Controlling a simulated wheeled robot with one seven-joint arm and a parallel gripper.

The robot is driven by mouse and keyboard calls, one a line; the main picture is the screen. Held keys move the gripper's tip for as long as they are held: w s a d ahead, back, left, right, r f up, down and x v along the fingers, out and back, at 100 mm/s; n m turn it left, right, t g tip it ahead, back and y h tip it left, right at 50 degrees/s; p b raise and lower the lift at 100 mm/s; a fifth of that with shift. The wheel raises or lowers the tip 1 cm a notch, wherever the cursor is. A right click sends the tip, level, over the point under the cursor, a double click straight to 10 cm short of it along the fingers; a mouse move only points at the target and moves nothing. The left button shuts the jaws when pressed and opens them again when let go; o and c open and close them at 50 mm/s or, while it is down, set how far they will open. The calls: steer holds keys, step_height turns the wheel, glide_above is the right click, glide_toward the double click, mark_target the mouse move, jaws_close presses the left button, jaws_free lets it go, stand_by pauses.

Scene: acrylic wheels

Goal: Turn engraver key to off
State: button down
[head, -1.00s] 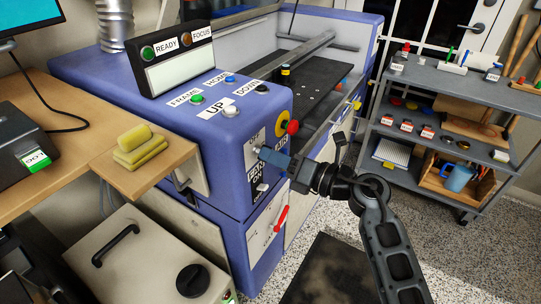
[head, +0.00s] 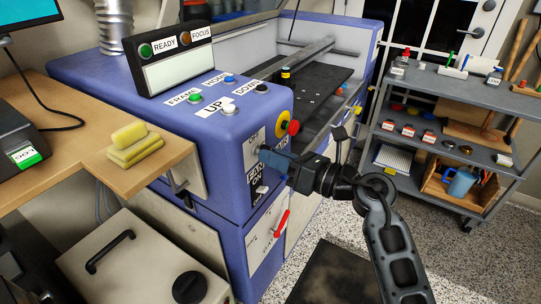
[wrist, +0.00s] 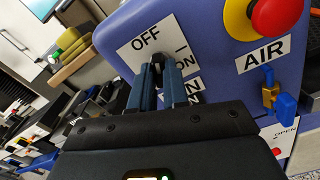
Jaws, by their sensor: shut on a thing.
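The engraver (head: 222,160) is a blue machine with a key plate (head: 252,143) on its front corner, below the red emergency button. In the wrist view the plate (wrist: 138,54) reads OFF at its upper left and ON at its right. My gripper (head: 264,154) is at the plate. In the wrist view my gripper's blue fingers (wrist: 160,80) are shut on the small dark key (wrist: 157,60) in the middle of the plate. The fingers hide most of the key, so I cannot tell exactly which mark it points to.
A red emergency button (wrist: 277,14) on a yellow base sits close to the upper right of my fingers. An AIR valve with a blue handle (wrist: 285,104) is at the right. A wooden table (head: 85,135) stands left, and a grey cart (head: 465,95) stands right.

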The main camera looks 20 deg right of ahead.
steer(key=shift+f, duration=0.2)
steer(key=n+b, duration=0.3)
steer(key=n, duration=0.1)
steer(key=c, duration=1)
jaws_free()
steer(key=shift+r, duration=0.15)
steer(key=shift+s+d, duration=0.1)
steer(key=p+v, duration=0.1)
steer(key=v, duration=0.5)
steer(key=shift+s+d, duration=0.2)
steer(key=shift+s, duration=0.1)
steer(key=shift+p, duration=0.3)
